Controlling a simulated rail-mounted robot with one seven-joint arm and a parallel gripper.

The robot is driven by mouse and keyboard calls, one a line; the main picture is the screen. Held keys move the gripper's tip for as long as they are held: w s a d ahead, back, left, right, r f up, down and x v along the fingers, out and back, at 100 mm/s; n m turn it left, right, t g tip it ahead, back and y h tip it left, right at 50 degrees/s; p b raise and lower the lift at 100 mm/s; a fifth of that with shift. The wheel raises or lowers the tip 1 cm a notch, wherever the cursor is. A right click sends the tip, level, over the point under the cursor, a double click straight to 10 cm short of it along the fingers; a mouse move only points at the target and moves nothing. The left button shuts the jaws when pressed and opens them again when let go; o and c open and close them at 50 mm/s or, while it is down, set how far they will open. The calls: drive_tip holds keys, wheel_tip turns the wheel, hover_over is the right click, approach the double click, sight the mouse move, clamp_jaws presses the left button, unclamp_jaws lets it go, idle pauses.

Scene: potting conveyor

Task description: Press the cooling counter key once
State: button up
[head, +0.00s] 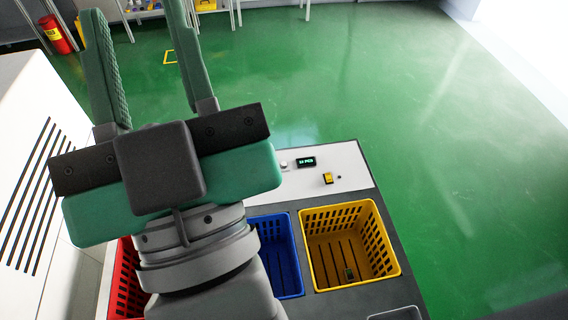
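A light control panel (342,160) lies behind the baskets, right of my gripper. On it are a small dark display (306,162) with lit characters, a yellow switch or key (328,178) and a small pale round button (284,165) left of the display. I cannot tell which of these is the cooling counter key; no label is readable. My gripper (134,12) is raised in front of the camera, its two green fingers apart with nothing between them. It is left of the panel and hides the panel's left part.
A red basket (126,282), a blue basket (271,222) and a yellow basket (312,250) stand in a row; a small dark item (349,273) lies in the yellow one. A white vented cabinet (30,170) is at left. Green floor is clear beyond.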

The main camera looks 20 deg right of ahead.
clamp_jaws()
idle(1.4)
